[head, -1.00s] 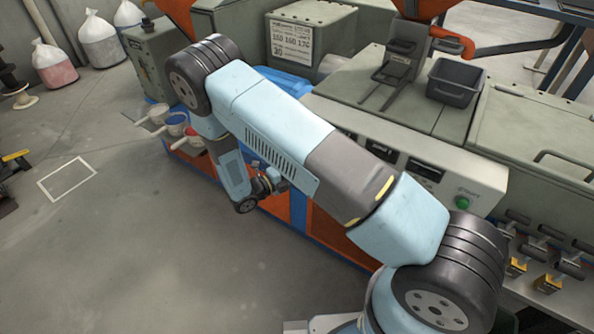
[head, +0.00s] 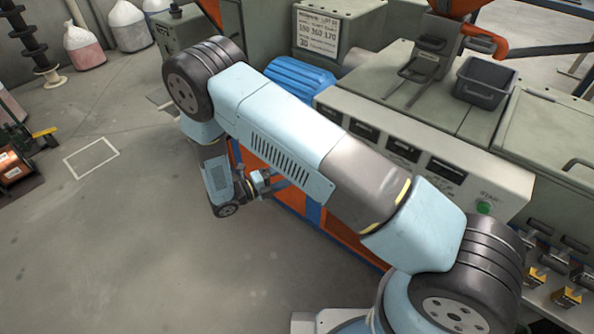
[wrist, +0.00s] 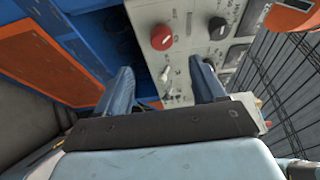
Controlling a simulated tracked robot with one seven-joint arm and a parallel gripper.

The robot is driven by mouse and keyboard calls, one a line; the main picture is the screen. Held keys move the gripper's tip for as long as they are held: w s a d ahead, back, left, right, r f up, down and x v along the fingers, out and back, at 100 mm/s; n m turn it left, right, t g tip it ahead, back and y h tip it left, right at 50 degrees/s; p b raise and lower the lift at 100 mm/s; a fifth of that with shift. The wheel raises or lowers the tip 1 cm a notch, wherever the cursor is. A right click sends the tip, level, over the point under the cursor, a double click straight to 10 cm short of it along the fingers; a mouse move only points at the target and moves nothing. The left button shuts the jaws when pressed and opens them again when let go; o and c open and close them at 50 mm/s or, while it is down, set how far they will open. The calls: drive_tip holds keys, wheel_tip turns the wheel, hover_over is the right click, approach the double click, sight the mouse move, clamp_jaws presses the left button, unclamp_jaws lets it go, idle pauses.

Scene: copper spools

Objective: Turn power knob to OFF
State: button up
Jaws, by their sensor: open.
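In the wrist view a grey control panel (wrist: 185,56) faces my gripper. It carries a round red knob (wrist: 162,37) and a smaller black knob (wrist: 218,27) to its right. Their lettering is too small to read, so I cannot tell which is the power knob. A pale toggle switch (wrist: 165,73) and another switch below it show between my fingers. My gripper (wrist: 165,80) is open and empty, its two blue fingers apart; the red knob appears beyond the fingertips, between their lines. In the head view my gripper (head: 266,182) is small, partly hidden by my arm, beside the machine's orange side.
The machine has a front panel with displays (head: 403,150) and a green START button (head: 484,207). A wire mesh (wrist: 285,75) stands right in the wrist view. Open floor (head: 90,240) lies left.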

drive_tip(key=shift+v, duration=0.9)
drive_tip(key=d+r+m+g+y, duration=0.25)
drive_tip(key=d+r+m, duration=0.4)
drive_tip(key=r, duration=0.35)
drive_tip(key=d+r+m+g+y, duration=0.2)
drive_tip(key=d+r+m+g, duration=0.3)
drive_tip(key=r+m, duration=0.4)
drive_tip(key=d+r+m+g+y, duration=0.25)
drive_tip(key=d+r+m, duration=0.4)
drive_tip(key=r, duration=0.45)
drive_tip(key=s+d+r+m+t+y, duration=0.3)
drive_tip(key=s+d+r+m, duration=0.3)
drive_tip(key=s+r+m, duration=0.2)
drive_tip(key=s+d+r+m+t+y, duration=0.3)
drive_tip(key=s+d+r+m+y, duration=0.2)
drive_tip(key=s+m, duration=0.6)
drive_tip(key=shift+d+r+m+t+y, duration=0.4)
drive_tip(key=shift+d+r, duration=0.6)
drive_tip(key=shift+r, duration=0.85)
